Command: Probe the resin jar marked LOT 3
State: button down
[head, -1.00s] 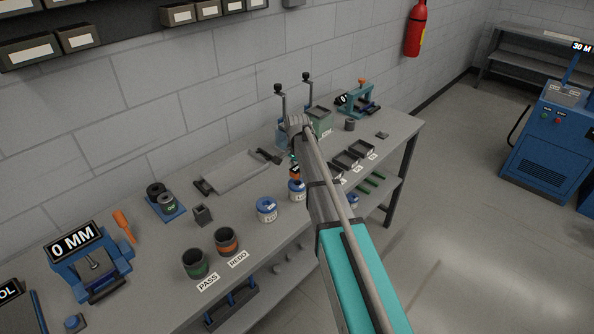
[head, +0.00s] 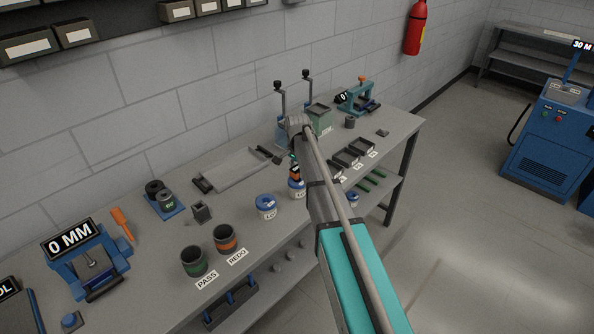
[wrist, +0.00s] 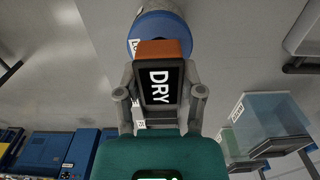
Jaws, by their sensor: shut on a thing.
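My gripper (wrist: 160,84) is shut on a probe (wrist: 160,85) with an orange end and a dark screen that reads DRY. In the wrist view the orange end lies against or just in front of a blue-rimmed jar (wrist: 150,22); I cannot tell if they touch. In the head view the probe (head: 295,173) is upright just above a blue-and-white jar (head: 297,190), with my arm beside it. Another such jar (head: 266,206) stands to the left. A blue-and-white thing (head: 353,195), perhaps a third jar, shows right of my arm. The lot labels are too small to read.
A grey tray (head: 240,168) lies behind the jars. Small dark trays (head: 361,147) and a green-grey box (head: 319,118) are to the right. The bench front between cups and jars is clear.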

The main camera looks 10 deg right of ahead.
jog(key=shift+f+b, duration=0.55)
dwell(0.5)
jog(key=shift+c, duration=0.7)
grip_release()
jog(key=shift+r, duration=0.2)
notch_tip(320, 180, up, 12)
jog(key=p, duration=1.2)
jog(key=shift+f, duration=0.2)
jog(key=s+f+n+b, duration=0.3)
jog(key=s, duration=0.6)
jog(key=s+f+n+b, duration=0.3)
jog(key=s+n, duration=0.1)
jog(key=s, duration=0.6)
jog(key=s+f+n+b, duration=0.3)
jog(key=s+n, duration=0.1)
jog(key=s, duration=0.6)
jog(key=shift+a+f+b, duration=0.2)
jog(key=shift+f+b, duration=0.1)
